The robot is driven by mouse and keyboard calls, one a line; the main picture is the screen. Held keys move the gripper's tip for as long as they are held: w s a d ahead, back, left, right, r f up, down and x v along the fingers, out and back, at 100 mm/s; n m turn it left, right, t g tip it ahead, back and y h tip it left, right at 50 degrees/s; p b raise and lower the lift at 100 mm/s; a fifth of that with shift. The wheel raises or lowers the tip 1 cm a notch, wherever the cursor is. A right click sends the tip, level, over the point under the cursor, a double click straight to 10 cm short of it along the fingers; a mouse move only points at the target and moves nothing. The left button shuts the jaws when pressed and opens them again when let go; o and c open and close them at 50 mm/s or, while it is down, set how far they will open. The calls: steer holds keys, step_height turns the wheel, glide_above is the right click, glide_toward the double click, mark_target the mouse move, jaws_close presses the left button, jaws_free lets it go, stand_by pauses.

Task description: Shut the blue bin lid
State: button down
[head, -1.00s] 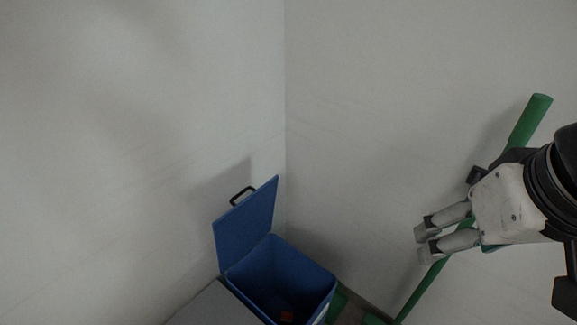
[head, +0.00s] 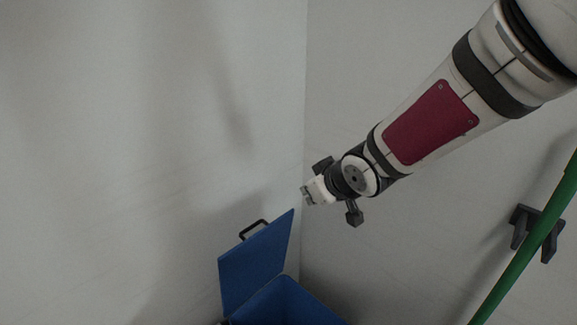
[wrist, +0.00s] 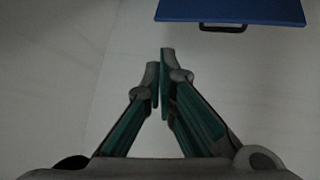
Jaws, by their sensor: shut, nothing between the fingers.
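The blue bin (head: 290,305) is at the bottom of the head view, in the corner of two walls, cut off by the frame edge. Its blue lid (head: 257,262) stands open, tilted up, with a black handle (head: 253,229) on its upper edge. My gripper (head: 306,196) is just above and right of the lid's top corner in the picture, apart from it. In the wrist view my gripper (wrist: 161,60) is shut and empty, with the lid (wrist: 232,10) and its handle (wrist: 224,28) at the top right, beyond the fingertips. The bin's contents are out of view.
Pale walls stand behind and left of the bin, meeting at a corner. A green pole (head: 530,245) with a dark wall bracket (head: 537,230) is at the right. The space left of the lid is clear.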

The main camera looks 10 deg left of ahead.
steer(key=a+f+y, duration=0.1)
steer(key=a+f, duration=0.1)
steer(key=a, duration=0.2)
steer(key=w+a+f+n+y+b, duration=0.1)
steer(key=a+f+y, duration=0.1)
steer(key=a, duration=0.2)
steer(key=w+a+f+n+y+b, duration=0.1)
steer(key=a+f, duration=0.1)
steer(key=a, duration=0.2)
steer(key=shift+w+a+f+g+y, duration=0.15)
steer(key=shift+a+f+g+y, duration=0.15)
steer(key=shift+f+g+y, duration=0.1)
steer(key=shift+w+a+f+b, duration=0.15)
steer(key=shift+w+a+f, duration=0.4)
steer(key=shift+f, duration=0.5)
steer(key=shift+w+a+f+b, duration=0.2)
steer(key=shift+w+a+f, duration=0.3)
steer(key=shift+f, duration=0.55)
steer(key=shift+w+a+f+b, duration=0.15)
steer(key=shift+w+a+f, duration=0.15)
steer(key=shift+a+f, duration=0.6)
steer(key=shift+d+f, duration=0.2)
steer(key=shift+d, duration=0.1)
